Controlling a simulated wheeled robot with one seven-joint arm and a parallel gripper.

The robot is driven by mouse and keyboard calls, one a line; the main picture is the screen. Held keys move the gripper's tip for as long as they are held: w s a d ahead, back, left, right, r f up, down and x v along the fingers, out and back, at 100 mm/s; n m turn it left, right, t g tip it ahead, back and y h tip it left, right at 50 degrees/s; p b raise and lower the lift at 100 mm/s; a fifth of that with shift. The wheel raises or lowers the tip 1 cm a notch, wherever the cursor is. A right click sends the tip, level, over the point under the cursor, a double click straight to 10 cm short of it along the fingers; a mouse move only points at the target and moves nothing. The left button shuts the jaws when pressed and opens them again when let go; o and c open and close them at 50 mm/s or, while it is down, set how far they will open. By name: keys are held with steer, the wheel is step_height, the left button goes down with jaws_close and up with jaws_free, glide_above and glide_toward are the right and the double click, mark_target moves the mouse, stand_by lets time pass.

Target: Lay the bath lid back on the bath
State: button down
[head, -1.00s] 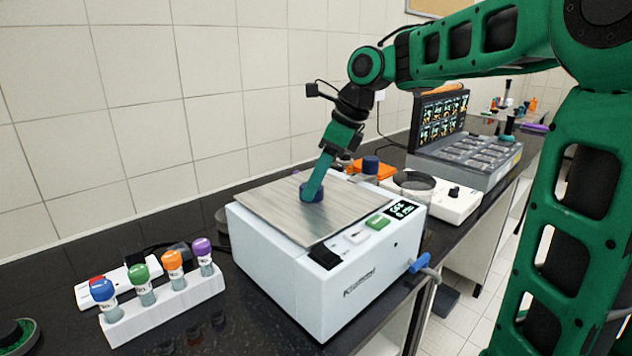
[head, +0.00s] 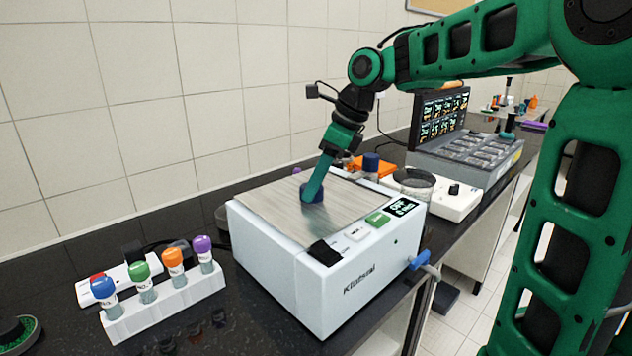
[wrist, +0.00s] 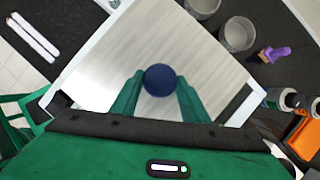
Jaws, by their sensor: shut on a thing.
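The bath lid (head: 275,213) is a flat brushed-metal plate with a round dark blue knob (head: 311,193). It lies over the top of the white bath (head: 285,275) and looks level, with its edges close to the bath's rim. My gripper (head: 312,190) comes down from above and is shut on the knob. In the wrist view the two green fingers of my gripper (wrist: 160,92) sit on either side of the blue knob (wrist: 160,80), with the lid (wrist: 140,45) spread beneath. Whether the far edge rests fully on the rim is hidden.
A white rack (head: 165,305) with several coloured-cap bottles stands at the left. A white device with a round dish (head: 415,184) and a grey multi-slot machine with a screen (head: 465,150) stand at the right. A blue-handled tap (head: 420,260) sticks out of the bath's right side.

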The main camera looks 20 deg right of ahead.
steer(key=shift+f, duration=0.1)
stand_by(0.3)
steer(key=c, duration=0.9)
jaws_free()
steer(key=shift+c, duration=0.2)
steer(key=shift+s+r, duration=0.15)
steer(key=shift+r, duration=3.35)
